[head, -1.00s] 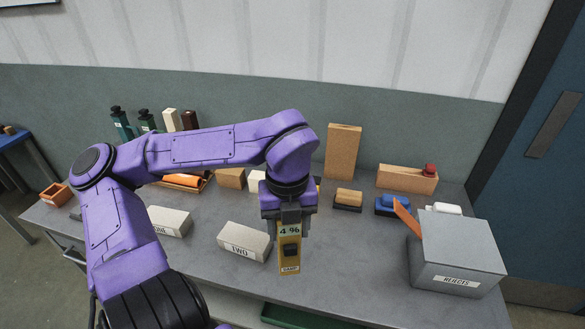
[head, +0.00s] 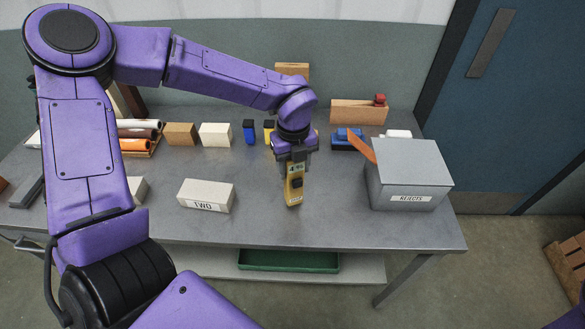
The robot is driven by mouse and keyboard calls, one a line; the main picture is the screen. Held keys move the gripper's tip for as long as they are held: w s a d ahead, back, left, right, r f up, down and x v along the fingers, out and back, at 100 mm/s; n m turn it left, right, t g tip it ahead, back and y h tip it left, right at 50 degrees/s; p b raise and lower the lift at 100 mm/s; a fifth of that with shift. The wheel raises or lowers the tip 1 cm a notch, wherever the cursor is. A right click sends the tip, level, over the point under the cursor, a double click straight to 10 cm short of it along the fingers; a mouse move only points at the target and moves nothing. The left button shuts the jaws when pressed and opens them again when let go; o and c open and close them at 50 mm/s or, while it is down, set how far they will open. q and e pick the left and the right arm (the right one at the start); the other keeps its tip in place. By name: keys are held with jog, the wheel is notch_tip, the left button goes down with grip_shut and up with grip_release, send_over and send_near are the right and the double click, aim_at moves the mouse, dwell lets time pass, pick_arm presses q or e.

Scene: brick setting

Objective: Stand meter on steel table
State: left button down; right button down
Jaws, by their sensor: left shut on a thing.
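The meter (head: 294,188) is a small yellow upright device with a pale display on top and a dark patch on its front. My left gripper (head: 293,165) is shut on its upper end from above. The meter hangs upright over the steel table (head: 330,220), between the brick marked TWO and the grey box. I cannot tell whether its lower end touches the tabletop. My right gripper is not in view.
The TWO brick (head: 206,195) lies left of the meter. The grey REJECTS box (head: 408,175) stands right, an orange flap (head: 362,147) at its side. Blocks, including a blue one (head: 249,131), line the back. A green tray (head: 288,261) sits on the shelf below.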

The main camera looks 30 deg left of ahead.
pick_arm(q)
jog(key=shift+s+f, duration=0.1)
jog(key=shift+f, duration=0.95)
jog(key=shift+c, duration=2)
grip_release()
jog(key=shift+r, duration=0.3)
notch_tip(320, 180, up, 12)
jog(key=shift+f+b, duration=0.15)
jog(key=shift+b, duration=0.45)
